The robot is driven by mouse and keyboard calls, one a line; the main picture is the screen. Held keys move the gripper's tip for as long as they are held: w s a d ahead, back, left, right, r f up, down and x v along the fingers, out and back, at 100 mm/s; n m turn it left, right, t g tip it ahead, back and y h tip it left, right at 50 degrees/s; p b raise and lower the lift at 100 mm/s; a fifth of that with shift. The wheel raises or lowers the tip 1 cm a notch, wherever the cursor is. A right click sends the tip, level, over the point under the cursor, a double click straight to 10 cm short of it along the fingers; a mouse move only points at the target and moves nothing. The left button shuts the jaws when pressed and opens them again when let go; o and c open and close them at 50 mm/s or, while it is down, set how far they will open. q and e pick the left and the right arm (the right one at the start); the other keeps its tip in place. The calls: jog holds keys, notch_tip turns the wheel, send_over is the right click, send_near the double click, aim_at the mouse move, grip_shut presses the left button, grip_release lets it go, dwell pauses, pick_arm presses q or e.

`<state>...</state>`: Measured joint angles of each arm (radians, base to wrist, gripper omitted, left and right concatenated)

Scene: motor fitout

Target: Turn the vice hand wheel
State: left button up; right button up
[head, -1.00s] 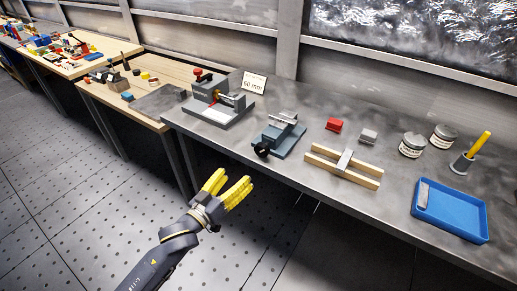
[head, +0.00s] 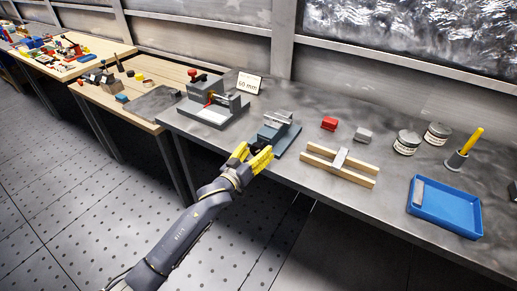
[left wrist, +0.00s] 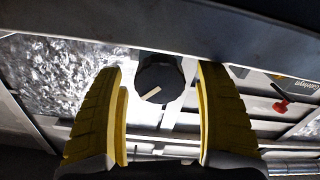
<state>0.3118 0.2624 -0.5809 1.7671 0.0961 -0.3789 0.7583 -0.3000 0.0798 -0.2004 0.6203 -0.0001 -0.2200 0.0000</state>
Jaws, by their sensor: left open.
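The vice (head: 277,130) is a blue-grey block on a blue base near the front edge of the grey bench. Its hand wheel (left wrist: 160,80) is a dark round knob with a pale mark, seen face-on in the left wrist view. In the head view the wheel is mostly hidden behind my left gripper (head: 252,155). The left gripper's yellow fingers are open, one on each side of the wheel in the left wrist view. I cannot tell whether they touch it; a gap shows on both sides. My right gripper is not in view.
A grey fixture with a red knob (head: 192,73) and a "60 mm" card (head: 249,83) stand left of the vice. To the right are a red block (head: 329,124), a grey block (head: 363,134), wooden bars (head: 322,168), tins (head: 406,143) and a blue tray (head: 445,220).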

pick_arm(q)
jog(key=shift+w+d, duration=0.35)
jog(key=shift+w, duration=0.2)
jog(key=shift+c, duration=0.3)
jog(key=c, duration=1.2)
jog(key=shift+c, duration=0.2)
jog(key=shift+m, duration=0.6)
jog(key=shift+r+m, duration=0.15)
jog(key=shift+m, duration=2.65)
